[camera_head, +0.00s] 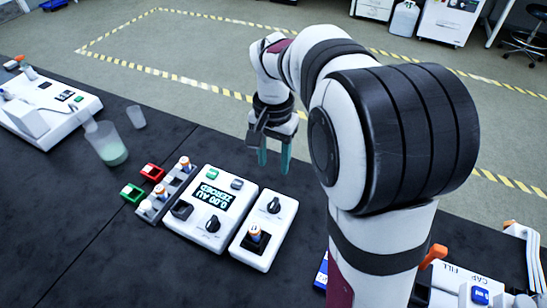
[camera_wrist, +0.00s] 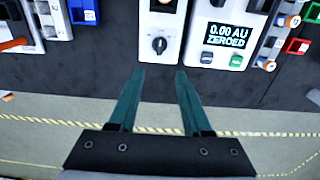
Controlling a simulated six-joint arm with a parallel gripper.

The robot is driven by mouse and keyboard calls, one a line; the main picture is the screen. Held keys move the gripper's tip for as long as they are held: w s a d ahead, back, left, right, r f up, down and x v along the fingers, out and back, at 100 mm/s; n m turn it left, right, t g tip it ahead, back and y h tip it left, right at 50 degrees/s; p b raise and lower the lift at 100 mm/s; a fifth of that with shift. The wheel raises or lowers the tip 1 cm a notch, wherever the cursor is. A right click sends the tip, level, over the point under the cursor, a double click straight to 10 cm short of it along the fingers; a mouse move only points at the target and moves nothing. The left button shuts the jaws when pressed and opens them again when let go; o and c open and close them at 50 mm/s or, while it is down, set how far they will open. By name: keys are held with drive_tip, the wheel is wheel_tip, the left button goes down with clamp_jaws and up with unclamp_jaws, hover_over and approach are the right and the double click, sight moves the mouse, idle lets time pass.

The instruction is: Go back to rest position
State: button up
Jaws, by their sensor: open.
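My gripper (camera_head: 274,160) hangs in the air past the far edge of the black bench, its teal fingers pointing down. In the wrist view my gripper (camera_wrist: 157,75) shows two teal fingers spread apart with nothing between them. Beyond the fingertips in that view are a white module with a black knob (camera_wrist: 159,45) and a white device with a display (camera_wrist: 228,38) reading "0.00 AU ZEROED". In the head view the display device (camera_head: 211,209) and the knob module (camera_head: 264,230) stand side by side on the bench. My arm covers part of the bench's right side.
A rack of orange-capped vials (camera_head: 165,190) stands left of the display device, beside red (camera_head: 152,172) and green (camera_head: 132,193) trays. A beaker with green liquid (camera_head: 107,146) is farther left. A white machine marked "CAP FILL" (camera_head: 455,285) is at lower right.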

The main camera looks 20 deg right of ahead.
idle(0.3)
drive_tip(key=s+a+n+y, duration=0.1)
drive_tip(key=s+a, duration=0.3)
drive_tip(key=s, duration=0.8)
drive_tip(key=s+a+n, duration=0.2)
drive_tip(key=s+a, duration=0.2)
drive_tip(key=s, duration=0.8)
drive_tip(key=shift+y, duration=0.4)
drive_tip(key=shift+o, duration=0.3)
drive_tip(key=shift+d, duration=0.1)
